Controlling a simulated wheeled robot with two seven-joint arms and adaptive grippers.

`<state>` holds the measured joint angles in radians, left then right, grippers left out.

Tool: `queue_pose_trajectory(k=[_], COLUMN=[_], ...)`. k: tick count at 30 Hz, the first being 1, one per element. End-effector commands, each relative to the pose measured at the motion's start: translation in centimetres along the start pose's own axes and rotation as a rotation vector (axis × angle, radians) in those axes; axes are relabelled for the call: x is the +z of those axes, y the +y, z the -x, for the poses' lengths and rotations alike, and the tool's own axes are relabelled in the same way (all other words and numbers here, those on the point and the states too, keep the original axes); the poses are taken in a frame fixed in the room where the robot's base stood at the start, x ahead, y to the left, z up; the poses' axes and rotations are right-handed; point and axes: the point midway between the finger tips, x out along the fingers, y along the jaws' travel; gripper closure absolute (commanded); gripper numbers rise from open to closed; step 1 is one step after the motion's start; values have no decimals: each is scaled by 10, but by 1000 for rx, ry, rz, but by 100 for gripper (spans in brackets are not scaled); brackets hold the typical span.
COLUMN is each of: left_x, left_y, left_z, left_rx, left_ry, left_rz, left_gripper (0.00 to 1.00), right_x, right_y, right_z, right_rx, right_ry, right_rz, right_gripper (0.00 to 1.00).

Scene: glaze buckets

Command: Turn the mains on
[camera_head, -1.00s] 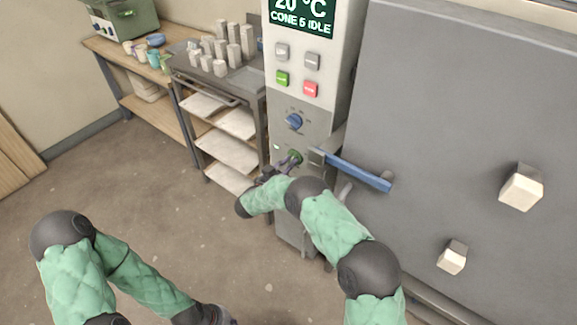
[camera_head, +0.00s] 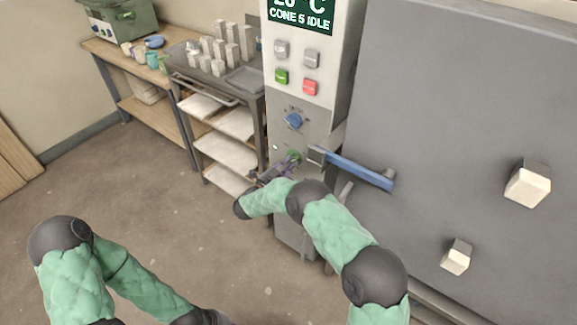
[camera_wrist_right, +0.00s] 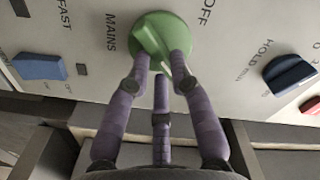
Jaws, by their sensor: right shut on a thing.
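The green mains knob (camera_head: 294,156) is low on the kiln's control column, below a blue knob (camera_head: 293,121). The right wrist view shows the green knob (camera_wrist_right: 150,32) close up, with the printed words MAINS and OFF beside it. My right gripper (camera_head: 286,165) is at the green knob. In the right wrist view its purple fingers (camera_wrist_right: 160,58) are shut on the knob's raised grip. I cannot tell which mark the knob points to. My left arm is at the lower left, and its gripper is out of the picture.
A blue door handle (camera_head: 358,174) sticks out just right of the green knob. The grey kiln door (camera_head: 450,110) fills the right side. A shelf cart (camera_head: 228,152) stands left of the column. The wrist view shows a blue knob (camera_wrist_right: 40,67) and a dark blue knob (camera_wrist_right: 290,75).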

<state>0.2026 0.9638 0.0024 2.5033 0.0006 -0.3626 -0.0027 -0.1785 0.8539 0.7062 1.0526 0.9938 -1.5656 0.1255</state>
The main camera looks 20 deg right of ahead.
Motion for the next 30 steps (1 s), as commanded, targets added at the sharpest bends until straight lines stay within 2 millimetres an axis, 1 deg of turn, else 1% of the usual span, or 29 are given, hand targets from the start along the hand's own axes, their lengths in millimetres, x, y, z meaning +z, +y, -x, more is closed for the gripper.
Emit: queue_pose_trajectory(k=[7, 8, 9, 10, 19, 22, 26, 30], left_x=[0, 0, 0, 0, 0, 0, 0, 0], left_y=[0, 0, 0, 0, 0, 0, 0, 0], left_z=[0, 0, 0, 0, 0, 0, 0, 0], left_rx=[0, 0, 0, 0, 0, 0, 0, 0], left_ry=[0, 0, 0, 0, 0, 0, 0, 0], left_rz=[0, 0, 0, 0, 0, 0, 0, 0], left_gripper=[100, 100, 100, 100, 100, 100, 100, 100], right_x=[2, 2, 2, 2, 1, 1, 1, 1], right_y=[2, 2, 2, 2, 0, 0, 0, -1], right_z=[1, 1, 1, 1, 0, 4, 18, 45], right_rx=[2, 2, 1, 1, 0, 0, -2, -2], right_ry=[-4, -4, -4, -4, -2, -2, -4, -5], right_rz=[2, 2, 2, 2, 1, 1, 2, 2], right_gripper=[100, 72, 61, 54, 54, 54, 54, 54])
